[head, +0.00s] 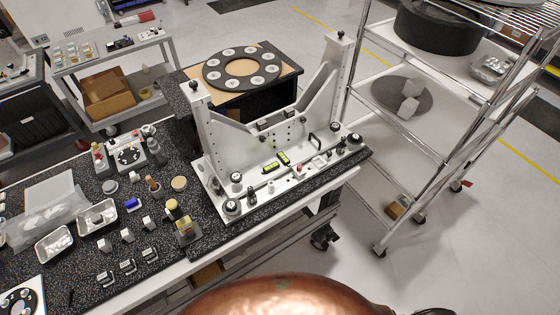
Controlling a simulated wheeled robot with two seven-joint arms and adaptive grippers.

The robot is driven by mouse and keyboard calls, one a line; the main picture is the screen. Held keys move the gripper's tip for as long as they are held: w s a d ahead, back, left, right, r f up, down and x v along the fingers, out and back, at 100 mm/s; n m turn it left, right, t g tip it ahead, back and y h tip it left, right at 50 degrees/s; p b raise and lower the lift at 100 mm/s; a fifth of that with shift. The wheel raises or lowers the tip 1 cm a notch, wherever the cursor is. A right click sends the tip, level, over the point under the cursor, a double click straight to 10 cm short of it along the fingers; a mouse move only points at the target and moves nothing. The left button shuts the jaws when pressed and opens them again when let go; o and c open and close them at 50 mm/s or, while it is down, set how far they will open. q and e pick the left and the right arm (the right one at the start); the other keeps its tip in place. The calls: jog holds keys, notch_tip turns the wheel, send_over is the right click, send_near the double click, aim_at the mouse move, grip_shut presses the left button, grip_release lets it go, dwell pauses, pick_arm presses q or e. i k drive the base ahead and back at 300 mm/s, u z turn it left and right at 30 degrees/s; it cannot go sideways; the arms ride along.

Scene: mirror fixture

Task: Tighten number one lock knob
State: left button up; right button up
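The mirror fixture (207,140) stands on the speckled black worktop, a pale metal frame with two uprights and a V-shaped brace on a flat base plate. Dark round knobs sit at the base's ends: a front left knob (232,207), one behind it (236,177), a back right knob (335,127) and a right end knob (355,139). Small dark knobs also top the left upright (194,85) and right upright (340,34). I cannot read any number, so I cannot tell which is number one, or how tight any is. Neither gripper is in view.
Metal trays (54,244), small blocks and a brass-coloured piece (184,228) crowd the worktop left of the fixture. A black ring with pale discs (241,69) lies behind it.

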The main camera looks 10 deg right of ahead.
aim_at(231, 206)
jog(key=k, duration=1.85)
jog(key=z, duration=0.6)
jog(key=k, duration=0.85)
jog(key=z, duration=2.55)
jog(key=i, duration=0.1)
jog(key=u, duration=1.35)
jog(key=i, duration=2.05)
jog(key=u, duration=0.35)
jog(key=i, duration=1.15)
jog(key=u, duration=1.6)
jog(key=i, duration=0.9)
jog(key=u, duration=1.1)
jog(key=i, duration=0.65)
